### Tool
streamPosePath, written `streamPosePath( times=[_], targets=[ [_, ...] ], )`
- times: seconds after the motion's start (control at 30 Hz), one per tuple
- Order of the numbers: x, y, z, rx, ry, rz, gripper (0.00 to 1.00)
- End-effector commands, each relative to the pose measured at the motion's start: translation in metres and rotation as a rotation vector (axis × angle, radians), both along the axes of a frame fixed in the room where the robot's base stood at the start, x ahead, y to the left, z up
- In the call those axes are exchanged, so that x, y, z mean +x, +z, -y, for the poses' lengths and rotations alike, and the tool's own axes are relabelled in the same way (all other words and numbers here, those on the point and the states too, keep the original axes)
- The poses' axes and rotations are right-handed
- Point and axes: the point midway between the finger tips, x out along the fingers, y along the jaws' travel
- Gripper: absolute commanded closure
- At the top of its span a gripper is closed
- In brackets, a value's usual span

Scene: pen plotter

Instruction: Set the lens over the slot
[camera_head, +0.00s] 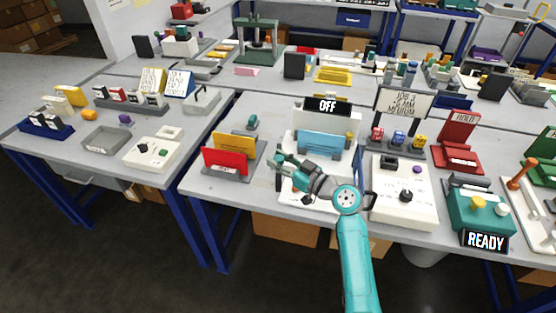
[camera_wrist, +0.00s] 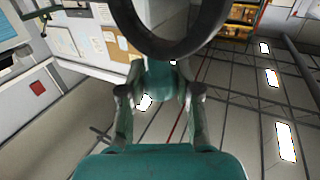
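In the wrist view a thick dark ring (camera_wrist: 172,48), which looks like the lens, fills the top, with a teal grip part (camera_wrist: 162,82) below it. My gripper (camera_wrist: 160,92) has a finger on each side of that teal part and appears shut on it. In the head view my gripper (camera_head: 284,163) reaches left, above the table in front of a white device with a blue front panel (camera_head: 325,144) and an "OFF" sign (camera_head: 328,106). The ring is small and hard to make out there. I cannot pick out the slot; my arm hides part of this area.
A red and yellow card holder (camera_head: 226,162) stands close left of my gripper. A white control box (camera_head: 404,205) with a black knob stands right of my arm. A teal box (camera_head: 480,212) with a "READY" display is farther right. Table room near the front edge is narrow.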

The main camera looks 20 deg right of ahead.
Motion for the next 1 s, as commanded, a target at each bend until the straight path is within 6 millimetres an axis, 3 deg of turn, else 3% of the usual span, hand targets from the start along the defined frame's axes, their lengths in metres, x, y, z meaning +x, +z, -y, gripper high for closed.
streamPosePath(
  times=[0.03, 0.1, 0.47, 1.0],
  targets=[
    [0.000, 0.000, 0.000, 0.000, -0.001, -0.001, 0.52],
    [0.000, 0.000, 0.000, 0.000, 0.000, 0.000, 0.43],
    [-0.004, 0.000, 0.003, 0.001, -0.001, 0.000, 0.43],
    [-0.085, 0.000, 0.048, 0.001, -0.003, 0.000, 0.43]
  ],
)
